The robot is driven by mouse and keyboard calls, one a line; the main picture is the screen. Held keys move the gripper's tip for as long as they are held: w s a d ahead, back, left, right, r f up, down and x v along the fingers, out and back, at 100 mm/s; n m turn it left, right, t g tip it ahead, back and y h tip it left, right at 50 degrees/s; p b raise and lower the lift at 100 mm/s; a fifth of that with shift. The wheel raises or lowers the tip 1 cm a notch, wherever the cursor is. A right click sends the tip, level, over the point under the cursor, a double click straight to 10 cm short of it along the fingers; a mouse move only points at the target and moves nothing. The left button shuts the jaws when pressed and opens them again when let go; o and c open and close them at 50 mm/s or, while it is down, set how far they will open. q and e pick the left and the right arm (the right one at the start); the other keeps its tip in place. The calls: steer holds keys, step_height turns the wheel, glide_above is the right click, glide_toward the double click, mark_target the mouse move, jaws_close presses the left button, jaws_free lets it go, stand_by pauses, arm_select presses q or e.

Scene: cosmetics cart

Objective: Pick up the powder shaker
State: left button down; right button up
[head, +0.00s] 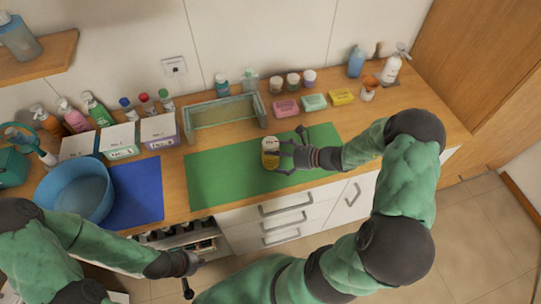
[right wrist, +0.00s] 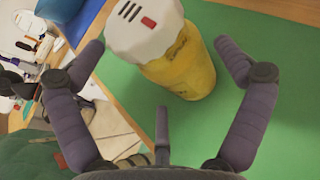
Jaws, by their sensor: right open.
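The powder shaker is a yellow cylinder with a white lid (head: 270,156). It stands upright on the green mat (head: 222,173). In the right wrist view the shaker (right wrist: 180,65) is at the top centre, with dark and red marks on its lid. My right gripper (head: 288,152) is just right of the shaker. In the wrist view its open fingers (right wrist: 160,50) are spread on either side of the shaker, with visible gaps. My left gripper (head: 190,265) is low in front of the counter, away from the shaker; its jaw state is unclear.
A glass tray (head: 222,112) stands behind the mat. Several jars and soap bars (head: 314,102) line the back right. A blue basin (head: 75,192), blue mat (head: 138,192) and white boxes (head: 119,141) are at the left. The mat is clear left of the shaker.

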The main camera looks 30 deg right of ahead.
steer(key=shift+x, duration=1.45)
steer(key=shift+c, duration=0.3)
steer(key=c, duration=1)
steer(key=shift+r, duration=0.15)
